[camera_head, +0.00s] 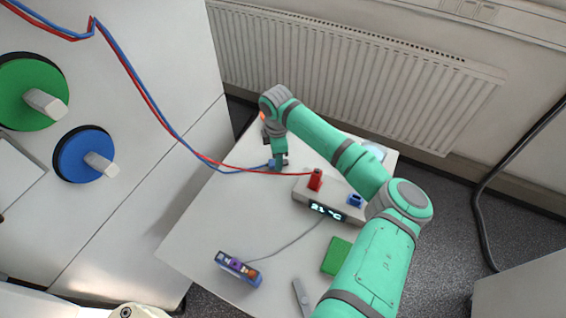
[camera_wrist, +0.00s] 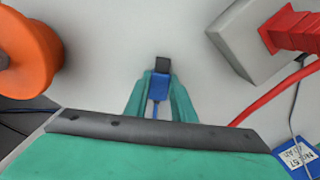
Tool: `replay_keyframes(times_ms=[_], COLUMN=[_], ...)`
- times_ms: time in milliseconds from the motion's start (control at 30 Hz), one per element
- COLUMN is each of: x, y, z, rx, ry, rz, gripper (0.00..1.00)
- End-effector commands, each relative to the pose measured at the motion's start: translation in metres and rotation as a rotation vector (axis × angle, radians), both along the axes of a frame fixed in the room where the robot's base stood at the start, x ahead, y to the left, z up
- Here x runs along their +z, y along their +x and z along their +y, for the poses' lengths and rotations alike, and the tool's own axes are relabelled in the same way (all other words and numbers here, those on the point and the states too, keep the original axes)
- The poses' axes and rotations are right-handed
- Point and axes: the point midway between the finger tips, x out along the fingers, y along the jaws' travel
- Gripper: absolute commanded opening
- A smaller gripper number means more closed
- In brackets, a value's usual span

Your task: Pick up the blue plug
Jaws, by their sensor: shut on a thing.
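The blue plug (camera_wrist: 159,87) sits between the two green fingers of my gripper (camera_wrist: 160,86) in the wrist view, with a dark tip pointing away from the gripper. A blue cable runs back from it. In the head view the blue plug (camera_head: 271,163) shows small at my gripper (camera_head: 279,165), over the far left part of the white table (camera_head: 215,215). My gripper is shut on the plug. I cannot tell whether the plug touches the table.
A grey device (camera_head: 299,191) with a lit display holds a red plug (camera_head: 315,180) and a blue socket (camera_head: 356,201). An orange round thing (camera_wrist: 25,50) is close at left in the wrist view. Red and blue cables hang from the left.

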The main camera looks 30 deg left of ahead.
Motion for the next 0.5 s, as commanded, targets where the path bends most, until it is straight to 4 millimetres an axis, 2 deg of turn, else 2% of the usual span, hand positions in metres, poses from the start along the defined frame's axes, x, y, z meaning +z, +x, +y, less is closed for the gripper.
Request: replay_keyframes(times_ms=[267, 400, 500], x=[0.014, 0.035, 0.053], y=[0.006, 0.004, -0.009], z=[-0.009, -0.011, -0.021], rx=[-0.016, -0.018, -0.016], ry=[0.002, 0.003, 0.003], rz=[-0.001, 0.0, -0.001], gripper=[0.0, 0.0, 0.0])
